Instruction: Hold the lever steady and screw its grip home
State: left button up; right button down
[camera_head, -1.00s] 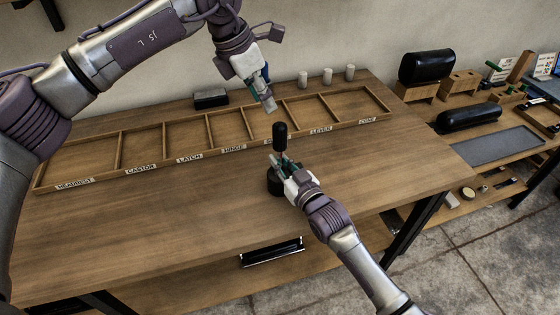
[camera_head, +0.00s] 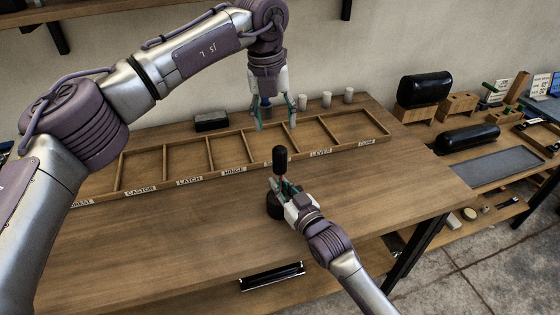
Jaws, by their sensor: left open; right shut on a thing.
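The lever's black grip (camera_head: 279,157) stands upright on top of the lever, above my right gripper. My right gripper (camera_head: 276,187) is shut on the lever below the grip; its fingers hide most of the shaft. A round black base (camera_head: 273,206) shows under the fingers on the table. My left gripper (camera_head: 275,117) is open and empty, pointing down above the grip and apart from it. Whether the grip is fully seated on the lever cannot be told.
A wooden tray (camera_head: 177,183) with labelled compartments lies along the back of the table (camera_head: 170,245). A black box (camera_head: 211,122) and several white cylinders (camera_head: 326,99) stand behind it. A side bench at right holds black cushions (camera_head: 468,139). The table's front is clear.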

aim_at(280, 161)
pick_arm(q)
jog(key=n, duration=0.2)
jog(key=d+n, duration=0.1)
jog(key=n, duration=0.1)
jog(key=shift+n+g+y, duration=0.3)
jog(key=shift+n+y, duration=0.1)
jog(key=shift+n, duration=0.3)
jog(key=shift+f, duration=0.25)
notch_tip(280, 161, down, 12)
jog(key=shift+r, duration=0.25)
jog(key=shift+c, duration=0.3)
grip_shut()
